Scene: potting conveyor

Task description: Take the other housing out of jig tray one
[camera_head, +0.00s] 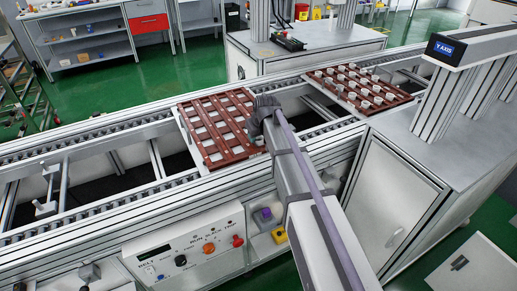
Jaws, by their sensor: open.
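A reddish-brown jig tray (203,150) lies on the conveyor at the middle, with a grid of pale square pockets; I cannot tell whether the pale patches are parts or openings. A second brown tray (400,97) lies further right along the conveyor, carrying several small white round pieces. No label shows which tray is number one. My gripper (258,118) is open, at the right edge of the nearer tray. My arm hides that tray's right side, and no housing can be made out clearly between the fingers.
The conveyor rails (90,137) run from lower left to upper right. A control box (190,250) with knobs stands in front. A grey cabinet (395,195) and a post marked "Y AXIS" (450,48) stand at the right.

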